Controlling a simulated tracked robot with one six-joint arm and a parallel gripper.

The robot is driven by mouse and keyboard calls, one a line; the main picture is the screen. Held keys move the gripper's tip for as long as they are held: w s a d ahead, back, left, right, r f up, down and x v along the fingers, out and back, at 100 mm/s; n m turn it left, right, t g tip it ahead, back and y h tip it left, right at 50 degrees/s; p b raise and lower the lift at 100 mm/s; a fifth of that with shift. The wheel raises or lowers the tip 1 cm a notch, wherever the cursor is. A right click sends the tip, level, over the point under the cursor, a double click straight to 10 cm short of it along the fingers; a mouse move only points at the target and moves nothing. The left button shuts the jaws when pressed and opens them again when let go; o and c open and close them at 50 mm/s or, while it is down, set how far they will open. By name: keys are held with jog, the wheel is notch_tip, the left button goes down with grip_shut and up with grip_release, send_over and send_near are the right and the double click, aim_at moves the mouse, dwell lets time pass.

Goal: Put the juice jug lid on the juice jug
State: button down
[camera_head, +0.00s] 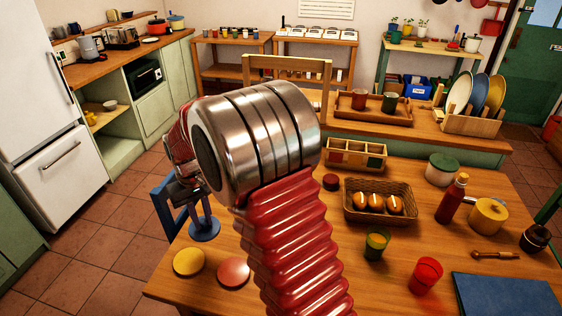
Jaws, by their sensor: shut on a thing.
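My gripper (186,194) is at the left of my arm, partly hidden by its wrist, with its jaws pointing down near the table's left edge. It is shut on a blue piece with an upright stem and a round flat disc, which I take for the juice jug lid (204,231). The disc hangs below the jaws; whether it touches anything is unclear. I cannot pick out the juice jug; my arm covers part of the table.
A yellow disc (189,262) and a red disc (233,273) lie at the table's front left. A basket (381,216), a green cup (376,244), a red cup (426,276) and a red bottle (452,199) stand right of my arm. A blue mat (506,295) lies front right.

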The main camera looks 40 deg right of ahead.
jog(key=s+d+r+m, duration=0.2)
jog(key=d+r, duration=0.4)
jog(key=d, duration=0.6)
jog(key=s+d+r+m, duration=0.3)
jog(key=d+r, duration=0.4)
jog(key=d, duration=0.5)
jog(key=shift+s+d+r+m, duration=0.3)
jog(key=shift+d+m, duration=0.1)
jog(key=shift+f+m, duration=0.1)
jog(key=shift+m, duration=0.3)
jog(key=shift+f, duration=2.95)
jog(key=shift+f, duration=1)
jog(key=c, duration=1.5)
grip_release()
jog(key=shift+c, duration=0.2)
